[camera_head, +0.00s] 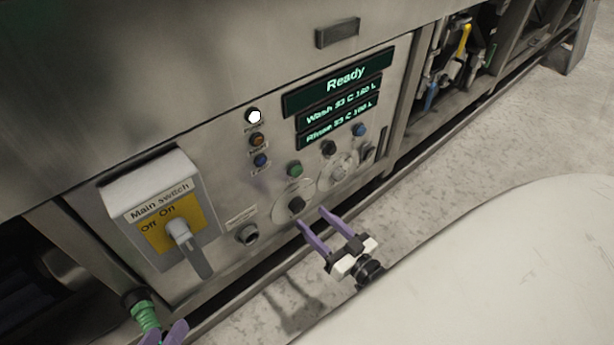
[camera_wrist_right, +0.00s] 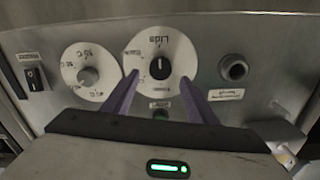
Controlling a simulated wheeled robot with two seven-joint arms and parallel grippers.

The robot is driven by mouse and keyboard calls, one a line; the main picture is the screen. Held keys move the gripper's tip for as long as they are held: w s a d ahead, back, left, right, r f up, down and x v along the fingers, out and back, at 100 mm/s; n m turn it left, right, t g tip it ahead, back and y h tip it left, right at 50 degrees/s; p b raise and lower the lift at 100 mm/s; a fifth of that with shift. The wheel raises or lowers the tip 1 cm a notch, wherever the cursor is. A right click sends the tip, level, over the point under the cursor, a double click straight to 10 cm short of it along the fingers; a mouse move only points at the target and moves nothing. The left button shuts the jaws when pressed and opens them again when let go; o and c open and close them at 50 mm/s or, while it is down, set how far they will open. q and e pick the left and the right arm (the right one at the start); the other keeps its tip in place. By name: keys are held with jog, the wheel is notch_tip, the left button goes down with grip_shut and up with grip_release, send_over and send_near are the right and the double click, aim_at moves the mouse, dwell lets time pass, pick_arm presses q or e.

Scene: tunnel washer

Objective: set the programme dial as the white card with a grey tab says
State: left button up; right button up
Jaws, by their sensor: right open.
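The programme dial is a black knob (camera_head: 297,204) on a round pale disc, low on the steel control panel. My right gripper (camera_head: 311,215) is open and empty. Its purple fingers point at this dial, and in the wrist view the tips (camera_wrist_right: 158,77) lie either side of the knob, seemingly short of it. My left gripper (camera_head: 165,334) is partly in view at the bottom edge. No white card with a grey tab shows.
A second dial with a grey knob (camera_head: 340,171) and temperature marks sits beside it. A display (camera_head: 340,98) reads Ready, with Wash and Rinse lines. Coloured buttons, a round socket (camera_head: 247,235) and the protruding main switch (camera_head: 170,215) surround the dials. Floor lies in front.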

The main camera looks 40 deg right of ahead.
aim_at(300, 208)
jog(key=shift+w+a+b, duration=0.15)
jog(key=shift+w+b, duration=0.2)
jog(key=shift+w, duration=1.45)
pick_arm(q)
jog(key=shift+d+r+h, duration=0.25)
jog(key=shift+r+h, duration=0.05)
jog(key=shift+r, duration=0.15)
pick_arm(e)
jog(key=c, duration=1.1)
pick_arm(q)
jog(key=shift+r, duration=0.1)
